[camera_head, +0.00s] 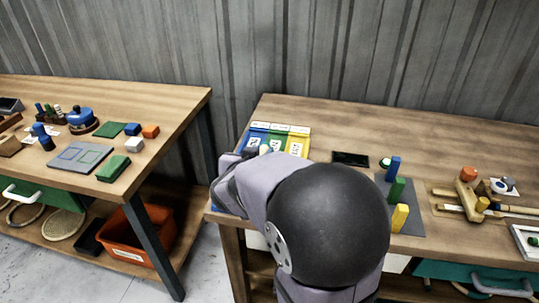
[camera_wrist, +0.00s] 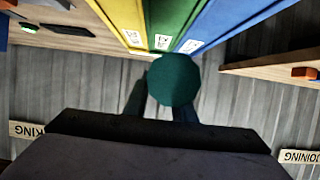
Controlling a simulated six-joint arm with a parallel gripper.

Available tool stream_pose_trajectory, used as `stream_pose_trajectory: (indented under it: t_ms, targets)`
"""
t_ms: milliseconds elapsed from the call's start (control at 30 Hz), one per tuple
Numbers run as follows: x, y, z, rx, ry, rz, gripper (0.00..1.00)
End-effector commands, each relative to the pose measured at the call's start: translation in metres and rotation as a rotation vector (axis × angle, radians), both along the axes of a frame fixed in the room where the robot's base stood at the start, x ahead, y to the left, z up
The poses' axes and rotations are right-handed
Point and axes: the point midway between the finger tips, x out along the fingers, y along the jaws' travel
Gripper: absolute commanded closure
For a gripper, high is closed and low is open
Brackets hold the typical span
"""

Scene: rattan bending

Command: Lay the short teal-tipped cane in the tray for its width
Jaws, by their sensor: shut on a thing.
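My gripper (camera_wrist: 160,108) shows in the wrist view, shut on a cane whose round teal tip (camera_wrist: 173,80) faces the camera. The cane's shaft is hidden behind its tip, so its length cannot be told. The tip appears in front of the near ends of three coloured trays: yellow (camera_wrist: 122,18), green (camera_wrist: 172,18) and blue (camera_wrist: 235,14). It lies nearest the green one in the picture. In the head view the blue (camera_head: 257,130), green (camera_head: 276,133) and yellow (camera_head: 297,146) trays stand at the right bench's left end. My arm hides the gripper there.
A dark flat device (camera_head: 350,159) lies right of the trays. A grey mat (camera_head: 410,218) holds blue, green and yellow blocks. A wooden jig (camera_head: 450,205) stands further right. A second bench (camera_head: 175,110) is across a gap on the left, with an orange bin (camera_head: 135,245) below.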

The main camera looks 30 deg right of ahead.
Motion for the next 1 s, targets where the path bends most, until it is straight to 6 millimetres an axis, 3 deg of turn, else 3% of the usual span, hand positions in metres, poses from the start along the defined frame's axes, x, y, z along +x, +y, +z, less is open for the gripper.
stream_pose_trajectory:
  t_ms: [367, 1000]
  targets:
    - [0.0, 0.0, -0.011, 0.0, -0.001, 0.0, 0.99]
    - [0.0, 0.0, -0.058, 0.0, -0.002, 0.001, 0.99]
